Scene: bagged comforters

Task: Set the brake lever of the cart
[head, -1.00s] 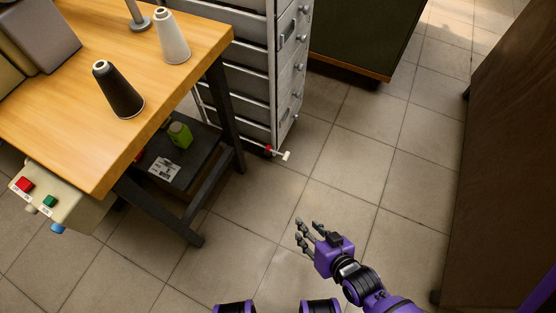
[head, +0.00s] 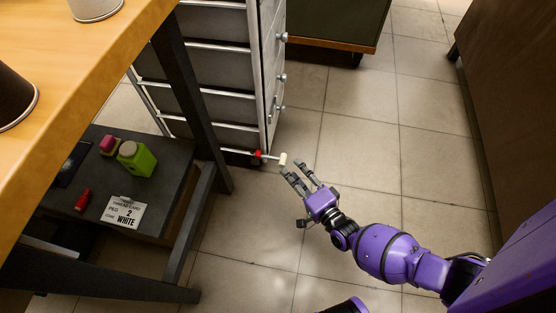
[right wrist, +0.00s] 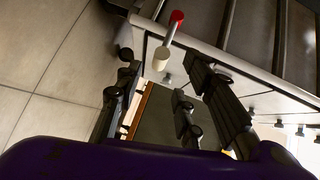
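The cart (head: 228,106) is a tall grey metal unit with several drawers, left of centre in the head view. Its brake lever (head: 283,159) sticks out to the right near the floor, with a red base and a cream tip. My right gripper (head: 297,175) is just below and right of the tip, fingers spread, with nothing held. In the right wrist view the lever (right wrist: 162,58) shows beyond and between the open fingers (right wrist: 152,100). In the head view the fingertips look close to the tip; I cannot tell if they touch. My left gripper is not in view.
A dark cabinet (head: 335,22) stands behind. A brown panel (head: 510,90) is at right. Tiled floor (head: 365,110) between is clear.

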